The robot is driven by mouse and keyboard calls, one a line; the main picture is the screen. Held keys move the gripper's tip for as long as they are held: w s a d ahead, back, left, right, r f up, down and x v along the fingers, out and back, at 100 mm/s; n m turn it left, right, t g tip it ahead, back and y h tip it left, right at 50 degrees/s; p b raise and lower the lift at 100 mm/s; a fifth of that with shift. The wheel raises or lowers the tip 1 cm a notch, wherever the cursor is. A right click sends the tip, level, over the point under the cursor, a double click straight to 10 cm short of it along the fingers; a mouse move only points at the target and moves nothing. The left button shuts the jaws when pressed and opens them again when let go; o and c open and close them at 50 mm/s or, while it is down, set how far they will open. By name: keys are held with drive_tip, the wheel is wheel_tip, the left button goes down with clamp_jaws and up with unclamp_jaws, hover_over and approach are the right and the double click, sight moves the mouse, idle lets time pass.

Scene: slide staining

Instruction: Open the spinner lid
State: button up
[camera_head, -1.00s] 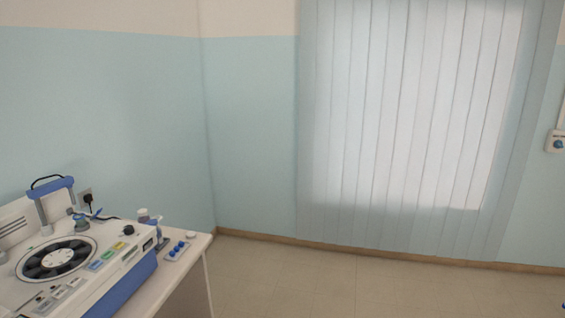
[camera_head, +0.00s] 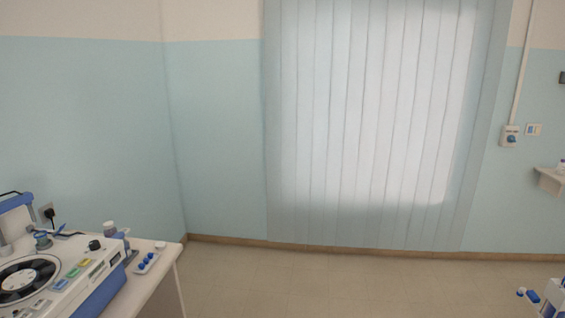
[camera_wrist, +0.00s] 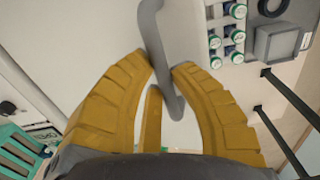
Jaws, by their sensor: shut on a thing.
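In the wrist view my gripper (camera_wrist: 166,67) has its yellow fingers closed around a grey curved bar handle (camera_wrist: 150,28). The handle stands over a broad, pale, smooth surface (camera_wrist: 95,35). I cannot tell from this view whether that surface is the spinner lid, or whether it is raised. The lower end of the handle bends between the fingers. My gripper does not show clearly in the head view. There, a white and blue bench machine (camera_head: 75,280) with a round black rotor (camera_head: 24,279) sits at the lower left, its rotor uncovered and cut by the frame edge.
In the wrist view several green-topped vials (camera_wrist: 232,34) and a grey square box (camera_wrist: 277,44) lie to the right. A teal rack (camera_wrist: 18,148) is at lower left. In the head view, a blue and white item (camera_head: 548,297) is at lower right. The middle floor (camera_head: 330,285) is clear.

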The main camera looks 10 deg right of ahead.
drive_tip(key=shift+s+a+r, duration=0.1)
drive_tip(key=shift+s+r, duration=0.3)
drive_tip(key=shift+r, duration=0.55)
drive_tip(key=shift+s+a+r, duration=0.1)
drive_tip(key=shift+s+r, duration=0.3)
drive_tip(key=shift+r, duration=0.5)
drive_tip(key=shift+s+r, duration=0.4)
drive_tip(key=shift+r, duration=0.55)
drive_tip(key=shift+s+a+r, duration=0.2)
drive_tip(key=shift+s+r, duration=0.45)
drive_tip(key=shift+r, duration=0.1)
drive_tip(key=shift+s+a+r, duration=0.15)
drive_tip(key=shift+s+r, duration=0.45)
drive_tip(key=shift+r, duration=0.2)
drive_tip(key=shift+s+a+r, duration=0.2)
drive_tip(key=shift+s+r, duration=0.45)
drive_tip(key=shift+r, duration=0.1)
drive_tip(key=shift+c, duration=0.2)
drive_tip(key=shift+r, duration=0.1)
